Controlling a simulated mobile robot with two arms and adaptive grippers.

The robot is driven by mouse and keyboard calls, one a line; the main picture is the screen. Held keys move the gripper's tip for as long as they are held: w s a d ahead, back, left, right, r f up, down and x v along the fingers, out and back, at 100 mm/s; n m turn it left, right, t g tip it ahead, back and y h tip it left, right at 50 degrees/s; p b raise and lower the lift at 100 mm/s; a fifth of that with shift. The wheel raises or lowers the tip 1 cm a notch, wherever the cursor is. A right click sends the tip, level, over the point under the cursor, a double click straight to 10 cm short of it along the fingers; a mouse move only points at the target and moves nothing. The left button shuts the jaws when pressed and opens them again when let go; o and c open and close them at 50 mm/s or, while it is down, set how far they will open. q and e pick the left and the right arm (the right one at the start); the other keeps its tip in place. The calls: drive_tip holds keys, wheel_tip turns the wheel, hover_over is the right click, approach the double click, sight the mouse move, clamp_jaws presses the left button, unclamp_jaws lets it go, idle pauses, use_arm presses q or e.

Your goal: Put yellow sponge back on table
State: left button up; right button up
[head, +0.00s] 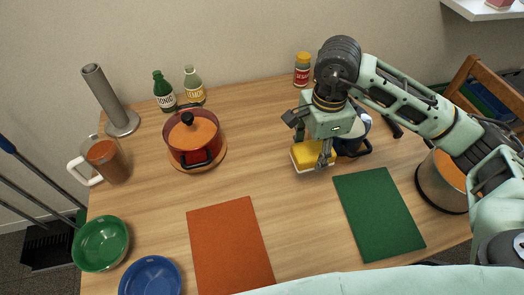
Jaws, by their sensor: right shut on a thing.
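The yellow sponge (304,157) is a small block with a pale underside, at the right of the middle of the wooden table (256,163). My right gripper (311,145) reaches down over it from the right and is shut on the sponge, hiding part of its top and right side. I cannot tell whether the sponge touches the table or is held just above it. My left gripper is not in view.
An orange mat (230,245) and a green mat (378,213) lie near the front. A red pot (194,139) sits left of the sponge. A dark-handled object (354,143) stands close behind my right gripper. Bare table lies between pot and sponge.

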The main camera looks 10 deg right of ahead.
sight(275, 164)
drive_tip(key=w+a+f, duration=0.2)
drive_tip(key=w+a+f+p, duration=0.1)
drive_tip(key=w+a+f, duration=0.2)
drive_tip(key=w+a, duration=0.2)
drive_tip(key=shift+f, duration=0.4)
drive_tip(key=shift+w+a+f+p, duration=0.1)
drive_tip(key=shift+w+f+p, duration=0.05)
drive_tip(key=shift+p, duration=0.15)
wheel_tip(275, 164, down, 4)
drive_tip(key=shift+r+p, duration=0.2)
drive_tip(key=shift+p, duration=0.2)
drive_tip(key=shift+f, duration=0.3)
drive_tip(key=shift+f+b, duration=0.2)
drive_tip(key=shift+b, duration=0.1)
drive_tip(key=o, duration=1.1)
drive_tip(key=shift+w+r, duration=0.1)
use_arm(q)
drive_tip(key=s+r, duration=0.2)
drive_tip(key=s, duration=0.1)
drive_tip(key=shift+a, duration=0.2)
